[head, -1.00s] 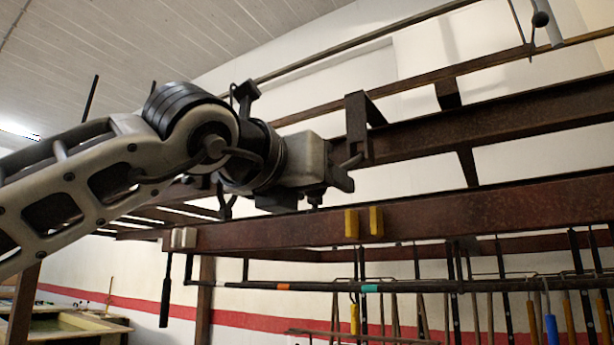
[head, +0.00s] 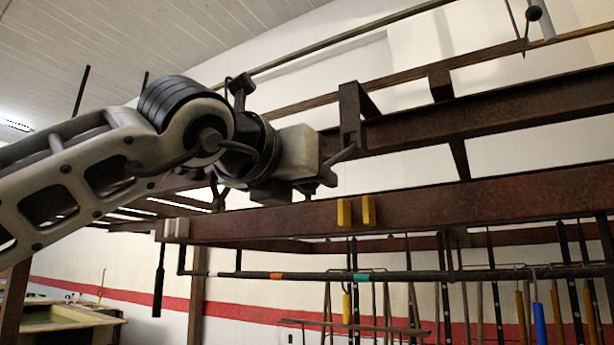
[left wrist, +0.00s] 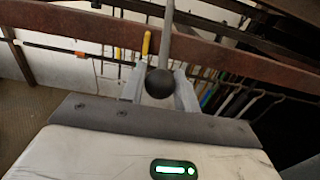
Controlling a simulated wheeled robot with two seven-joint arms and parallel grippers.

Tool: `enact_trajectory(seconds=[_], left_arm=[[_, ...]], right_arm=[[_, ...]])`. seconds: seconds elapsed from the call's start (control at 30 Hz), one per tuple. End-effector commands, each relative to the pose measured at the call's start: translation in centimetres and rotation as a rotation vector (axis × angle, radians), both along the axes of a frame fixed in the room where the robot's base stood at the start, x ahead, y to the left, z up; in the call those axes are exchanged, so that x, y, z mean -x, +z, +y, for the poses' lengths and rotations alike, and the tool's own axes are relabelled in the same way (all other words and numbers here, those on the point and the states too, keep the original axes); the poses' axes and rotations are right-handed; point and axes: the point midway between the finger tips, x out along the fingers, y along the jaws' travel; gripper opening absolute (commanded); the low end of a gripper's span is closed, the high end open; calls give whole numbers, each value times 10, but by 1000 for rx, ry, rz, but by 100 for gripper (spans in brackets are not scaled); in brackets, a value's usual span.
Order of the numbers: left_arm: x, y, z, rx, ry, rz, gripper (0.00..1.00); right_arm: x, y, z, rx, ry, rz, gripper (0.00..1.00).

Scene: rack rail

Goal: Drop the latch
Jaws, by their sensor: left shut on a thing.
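My left gripper (head: 328,178) is beside the rusty rack, just above the front rail (head: 430,207). In the left wrist view its two fingers (left wrist: 159,90) are shut on a grey latch handle (left wrist: 168,38) that ends in a black ball knob (left wrist: 158,83). The knob sits between the fingers, on the near side. In the head view a short slanted piece of the handle (head: 344,154) shows past the gripper; the rest is hidden behind the hand. My right gripper is not in view.
Two yellow blocks (head: 355,212) sit on the front rail. A bracket (head: 350,115) rises behind the gripper. A bar with orange and teal bands (head: 320,276) runs below, with tools hanging behind. Another rod with a ball knob (head: 533,13) is at upper right.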

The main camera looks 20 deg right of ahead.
Motion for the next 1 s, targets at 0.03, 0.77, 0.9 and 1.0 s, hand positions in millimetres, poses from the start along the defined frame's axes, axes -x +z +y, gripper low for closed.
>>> enact_trajectory(seconds=[0.03, 0.77, 0.9, 1.0], left_arm=[[-3, -10, -4, -4, 1, 6, 18], [-28, -54, -37, -6, 1, 6, 18], [-32, -58, -41, -6, 1, 4, 18], [-34, -59, -43, -6, 1, 4, 18]], right_arm=[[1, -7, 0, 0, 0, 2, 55], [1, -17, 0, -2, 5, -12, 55], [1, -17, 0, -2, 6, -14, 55], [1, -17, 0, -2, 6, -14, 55]])
